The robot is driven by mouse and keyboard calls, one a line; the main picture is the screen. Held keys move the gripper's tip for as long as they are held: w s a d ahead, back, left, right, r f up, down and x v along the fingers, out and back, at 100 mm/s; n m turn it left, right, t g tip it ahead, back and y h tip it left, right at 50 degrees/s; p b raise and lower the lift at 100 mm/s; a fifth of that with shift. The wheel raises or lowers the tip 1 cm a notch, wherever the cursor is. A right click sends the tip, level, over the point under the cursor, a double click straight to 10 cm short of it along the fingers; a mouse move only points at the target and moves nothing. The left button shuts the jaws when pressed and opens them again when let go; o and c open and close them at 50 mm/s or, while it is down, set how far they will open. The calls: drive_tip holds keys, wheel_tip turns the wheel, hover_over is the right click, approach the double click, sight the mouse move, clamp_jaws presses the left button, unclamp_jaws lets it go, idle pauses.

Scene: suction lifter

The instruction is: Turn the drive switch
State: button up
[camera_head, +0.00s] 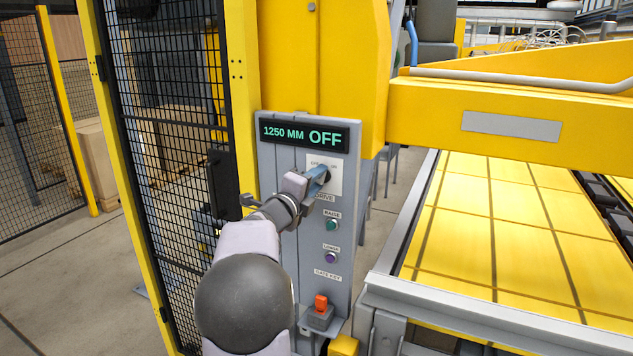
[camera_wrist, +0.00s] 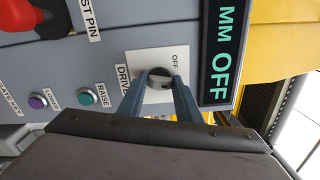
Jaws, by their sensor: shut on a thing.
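The drive switch (camera_wrist: 159,73) is a dark round knob on a white plate (camera_wrist: 143,60) marked OFF, with a DRIVE label below it. In the head view the white plate (camera_head: 336,187) sits under the display, and my gripper hides most of the knob. My gripper (camera_head: 321,178) reaches the panel from the front. In the wrist view its blue-grey fingers (camera_wrist: 161,84) stand on either side of the knob, shut on it. The display (camera_head: 304,135) reads 1250 MM OFF.
Below the switch are the green RAISE button (camera_head: 332,225), the purple LOWER button (camera_head: 331,257) and the orange-red gate key (camera_head: 321,303). A black mesh fence (camera_head: 160,125) stands to the left.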

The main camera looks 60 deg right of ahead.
drive_tip(key=n+p, duration=0.3)
drive_tip(key=n, duration=0.8)
drive_tip(key=shift+f+n, duration=0.1)
drive_tip(key=shift+n, duration=0.2)
idle(0.4)
drive_tip(key=o, duration=1)
drive_tip(key=shift+a, duration=0.1)
drive_tip(key=shift+a+b, duration=1.45)
drive_tip(key=shift+a, duration=2.15)
